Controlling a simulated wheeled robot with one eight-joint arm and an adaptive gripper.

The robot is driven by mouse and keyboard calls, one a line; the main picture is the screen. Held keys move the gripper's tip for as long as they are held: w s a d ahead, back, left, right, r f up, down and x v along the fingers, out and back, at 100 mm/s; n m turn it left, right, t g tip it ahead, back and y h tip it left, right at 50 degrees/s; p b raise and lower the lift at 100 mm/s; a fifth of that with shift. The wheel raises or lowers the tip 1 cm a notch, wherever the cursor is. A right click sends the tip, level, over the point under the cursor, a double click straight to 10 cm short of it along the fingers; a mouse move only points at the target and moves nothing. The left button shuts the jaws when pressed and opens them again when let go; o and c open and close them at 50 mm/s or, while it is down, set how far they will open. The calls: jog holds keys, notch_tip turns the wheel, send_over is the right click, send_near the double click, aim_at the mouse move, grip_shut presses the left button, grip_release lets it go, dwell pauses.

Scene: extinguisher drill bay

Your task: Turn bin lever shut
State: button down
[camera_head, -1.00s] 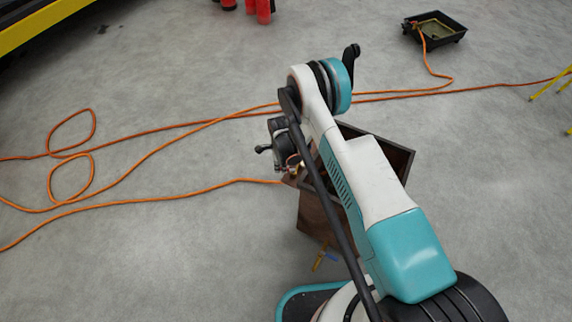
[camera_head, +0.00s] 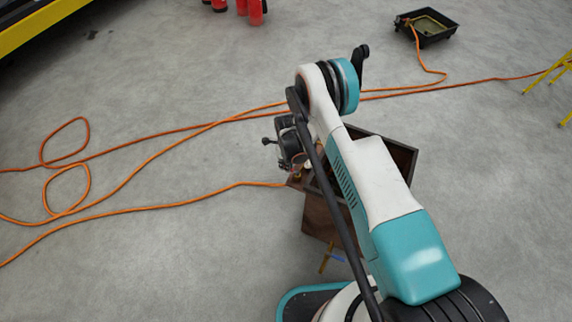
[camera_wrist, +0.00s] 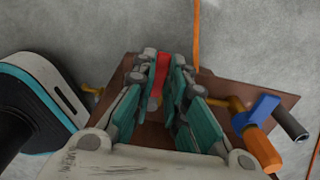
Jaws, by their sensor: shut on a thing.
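In the wrist view, my gripper (camera_wrist: 160,75) points at a brown bin and its teal fingers are closed around a narrow red lever (camera_wrist: 161,68). Much of the lever is hidden between the fingers. The brown bin (camera_wrist: 225,88) lies behind the fingers. To the right, a brass pipe carries a blue handle (camera_wrist: 258,112) and an orange end (camera_wrist: 263,150); the fingers are apart from these. In the head view, the bin (camera_head: 318,216) stands on the floor, partly covered by my arm. My fingertips are hard to make out there.
An orange hose (camera_head: 150,205) loops over the floor at left and runs past the bin. A black tray (camera_head: 430,28) lies at the back right, red extinguishers (camera_head: 250,10) stand at the back, and a yellow stand (camera_head: 553,72) is at the right edge. The left floor is otherwise clear.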

jog(key=shift+r, duration=0.1)
jog(key=c, duration=1.6)
grip_release()
jog(key=shift+r, duration=0.1)
notch_tip(320, 180, up, 12)
